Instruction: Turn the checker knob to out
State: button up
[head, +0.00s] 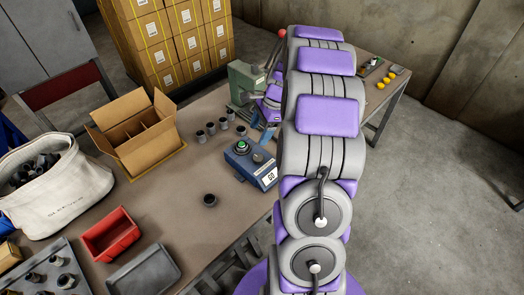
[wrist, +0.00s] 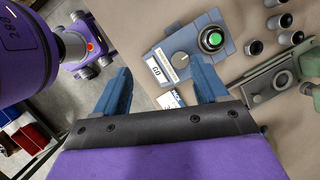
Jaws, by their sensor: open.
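The checker (head: 243,170) is a blue-grey box on the workbench, with a green button, a small knob (head: 258,158) and a white label on its front. In the wrist view the checker (wrist: 222,21) lies beyond my fingertips, and its round grey knob (wrist: 180,60) sits between the label and the green button. My gripper (wrist: 160,67) is open with its two blue fingers apart and nothing between them. The knob appears nearer the right finger, and I see no contact. In the head view my arm partly hides the gripper.
On the workbench (head: 185,205) several grey cylinders (head: 211,128) stand behind the checker, and one (head: 210,200) stands in front. A green press (head: 243,80) is at the back. An open cardboard box (head: 140,135), red bin (head: 110,233) and white bucket (head: 60,190) are at left.

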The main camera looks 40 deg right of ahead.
jog(key=d+f+m+t, duration=0.1)
jog(key=d+f+m, duration=0.25)
jog(key=d, duration=0.25)
jog(key=b, duration=0.1)
send_over(259, 157)
jog(key=s+d, duration=0.2)
notch_tip(259, 157, down, 9)
jog(key=shift+m, duration=0.35)
jog(key=x, duration=0.2)
jog(key=b+x, duration=0.1)
jog(key=x, duration=0.1)
jog(key=d+x, duration=0.1)
jog(key=shift+w+a+f, duration=0.15)
jog(key=shift+w+f, duration=0.05)
jog(key=shift+f, duration=0.3)
jog(key=shift+w+f, duration=0.1)
jog(key=shift+f, duration=0.25)
jog(key=shift+w+a+f+b, duration=0.1)
jog(key=shift+a+f+b, duration=0.1)
jog(key=shift+f+b, duration=0.1)
jog(key=shift+a+r, duration=0.15)
jog(key=shift+a, duration=0.35)
jog(key=shift+d, duration=0.45)
jog(key=c, duration=0.6)
jog(key=shift+a, duration=0.1)
jog(key=c, duration=0.4)
